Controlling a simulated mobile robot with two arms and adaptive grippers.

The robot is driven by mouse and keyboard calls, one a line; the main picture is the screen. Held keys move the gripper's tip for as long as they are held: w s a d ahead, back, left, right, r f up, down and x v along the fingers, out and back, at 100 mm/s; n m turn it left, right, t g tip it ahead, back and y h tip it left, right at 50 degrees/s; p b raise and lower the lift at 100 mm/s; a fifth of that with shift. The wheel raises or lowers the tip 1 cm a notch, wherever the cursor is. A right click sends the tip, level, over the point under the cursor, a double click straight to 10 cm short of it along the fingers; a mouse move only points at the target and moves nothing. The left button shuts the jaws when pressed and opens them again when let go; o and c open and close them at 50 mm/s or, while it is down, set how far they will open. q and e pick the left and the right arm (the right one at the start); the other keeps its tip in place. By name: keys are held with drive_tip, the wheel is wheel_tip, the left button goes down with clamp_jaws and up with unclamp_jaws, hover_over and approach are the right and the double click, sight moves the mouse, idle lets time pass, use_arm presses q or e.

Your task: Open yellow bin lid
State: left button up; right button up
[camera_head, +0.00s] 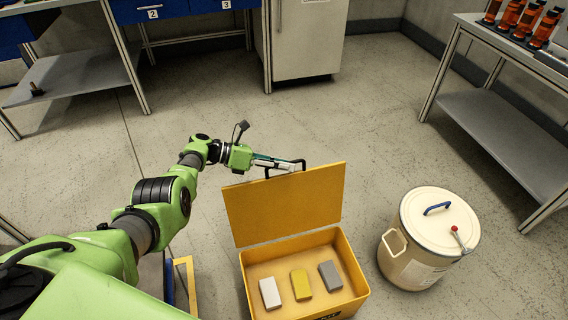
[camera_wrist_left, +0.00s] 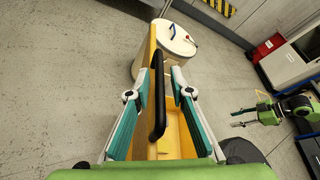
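The yellow bin (camera_head: 357,292) stands on the floor with its lid (camera_head: 285,208) raised, standing steeply up from the bin's far edge. My left gripper (camera_head: 292,165) is at the top edge of the lid. In the left wrist view, the lid's black handle (camera_wrist_left: 157,95) lies between the fingers of my left gripper (camera_wrist_left: 156,92), which are apart with a gap on each side. My right gripper (camera_wrist_left: 236,117) shows at the right of the left wrist view, away from the bin, its thin fingers apart and empty.
A white block (camera_head: 270,293), a yellow block (camera_head: 301,285) and a grey block (camera_head: 330,275) lie inside the bin. A cream drum (camera_head: 415,265) with a blue-handled lid stands to its right. A metal table (camera_head: 500,125) stands at the right. The floor behind the bin is clear.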

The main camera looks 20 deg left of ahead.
use_arm(q)
drive_tip(key=shift+a, duration=0.1)
drive_tip(key=v, duration=1.2)
idle(0.4)
